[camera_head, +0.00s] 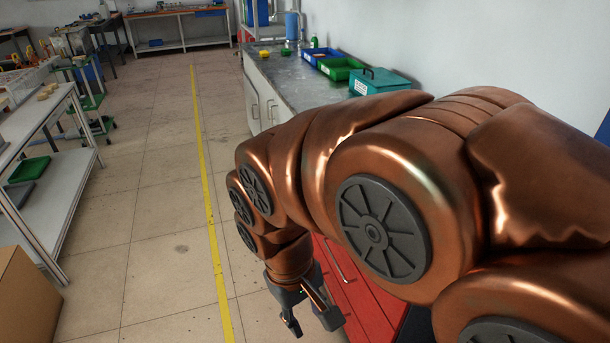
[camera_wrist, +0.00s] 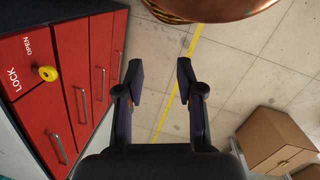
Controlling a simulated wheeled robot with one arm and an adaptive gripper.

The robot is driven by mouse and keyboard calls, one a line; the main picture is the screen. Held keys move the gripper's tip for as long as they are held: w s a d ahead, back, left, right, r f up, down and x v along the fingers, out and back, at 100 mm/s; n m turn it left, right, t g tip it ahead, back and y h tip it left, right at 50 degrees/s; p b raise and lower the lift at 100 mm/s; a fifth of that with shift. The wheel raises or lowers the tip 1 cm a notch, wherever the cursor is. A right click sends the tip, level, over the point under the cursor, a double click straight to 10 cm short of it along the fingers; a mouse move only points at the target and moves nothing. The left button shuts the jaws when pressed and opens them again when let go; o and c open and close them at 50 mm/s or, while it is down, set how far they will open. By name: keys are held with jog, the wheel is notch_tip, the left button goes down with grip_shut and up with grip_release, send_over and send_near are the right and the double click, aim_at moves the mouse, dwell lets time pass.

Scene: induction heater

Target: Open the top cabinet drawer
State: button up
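The red cabinet (camera_wrist: 45,112) stands at the left of the wrist view, with several drawer fronts bearing slim metal handles (camera_wrist: 57,148). The drawers look shut; which one is the top one is hard to tell. A yellow knob (camera_wrist: 48,73) sits beside white LOCK and OPEN lettering. In the head view, part of the red cabinet (camera_head: 362,305) and one handle (camera_head: 335,260) show beside my arm, which hides the rest. My gripper (camera_head: 309,318) is open and empty, left of the cabinet. In the wrist view, its fingers (camera_wrist: 159,80) are spread over bare floor, apart from the handles.
A grey counter (camera_head: 300,88) with blue, green and teal boxes stands behind my arm. A white shelf table (camera_head: 68,195) and a cardboard box (camera_head: 25,305) are at the left; a carton (camera_wrist: 272,140) shows right in the wrist view. Floor with a yellow line (camera_head: 208,190) is clear.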

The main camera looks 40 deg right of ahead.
jog(key=w+d+f+m+h+b, duration=0.1)
jog(key=w+d+f+h+b, duration=0.25)
jog(key=w+d+b, duration=0.5)
jog(key=w+d+f+h+b, duration=0.3)
jog(key=w+d+h+b, duration=0.25)
jog(key=w+d, duration=0.6)
jog(key=w+d+f+n+t+h+b, duration=0.1)
jog(key=w+d+f+h+b, duration=0.15)
jog(key=w+d+b, duration=0.4)
jog(key=w+d+f+t+h+b, duration=0.1)
jog(key=w+d+t+h+b, duration=0.2)
jog(key=w+d, duration=0.5)
jog(key=shift+g, duration=0.6)
jog(key=shift+w+r+b+x, duration=0.15)
jog(key=shift+b+x, duration=0.35)
jog(key=shift+x, duration=1.05)
jog(key=shift+w+r+b+x, duration=0.15)
jog(key=shift+b+x, duration=0.3)
jog(key=shift+x, duration=1.1)
jog(key=shift+f, duration=0.1)
jog(key=shift+c, duration=0.3)
grip_shut()
